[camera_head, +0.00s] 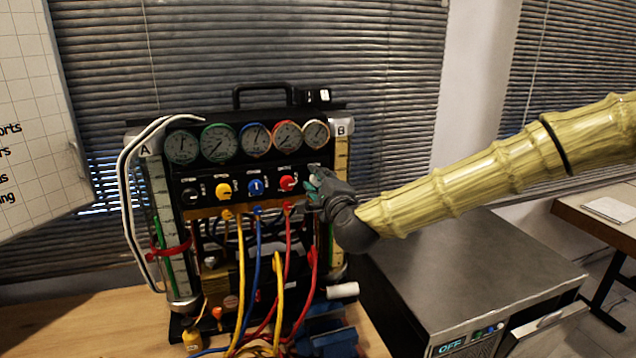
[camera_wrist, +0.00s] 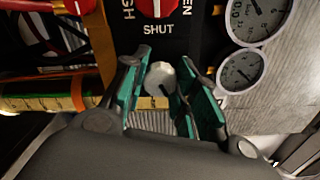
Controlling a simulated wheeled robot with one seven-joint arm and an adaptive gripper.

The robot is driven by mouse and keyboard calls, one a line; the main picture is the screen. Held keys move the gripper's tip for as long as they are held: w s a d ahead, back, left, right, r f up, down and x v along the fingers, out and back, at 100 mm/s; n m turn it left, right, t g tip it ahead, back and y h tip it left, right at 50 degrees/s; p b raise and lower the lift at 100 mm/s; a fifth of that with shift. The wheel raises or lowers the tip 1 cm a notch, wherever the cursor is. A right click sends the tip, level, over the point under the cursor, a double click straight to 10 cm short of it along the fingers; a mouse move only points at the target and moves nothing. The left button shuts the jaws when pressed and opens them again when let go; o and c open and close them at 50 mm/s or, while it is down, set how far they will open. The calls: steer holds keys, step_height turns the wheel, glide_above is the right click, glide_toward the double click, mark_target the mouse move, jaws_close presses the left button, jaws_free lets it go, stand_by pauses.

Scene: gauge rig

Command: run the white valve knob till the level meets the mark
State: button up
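The white valve knob (camera_wrist: 160,78) sits between the two teal-padded fingers of my gripper (camera_wrist: 161,88) in the wrist view. The fingers are apart around it, with a gap visible on the right side; contact on the left is unclear. In the head view my gripper (camera_head: 318,184) is at the right end of the panel's knob row and largely covers the white knob. Sight tube A (camera_head: 160,215) at the left shows a green column and a red band (camera_head: 172,248) around it. Sight tube B (camera_head: 340,190) at the right is partly hidden by my gripper; its level is unclear.
Black, yellow (camera_head: 223,190), blue (camera_head: 256,187) and red (camera_head: 288,183) knobs line the panel beneath several dials (camera_head: 219,142). Coloured hoses (camera_head: 240,270) hang below it. A dark metal cabinet (camera_head: 470,270) stands at right; a whiteboard (camera_head: 35,110) is at left.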

steer(key=o, duration=0.4)
steer(key=v, duration=1.2)
stand_by(1.6)
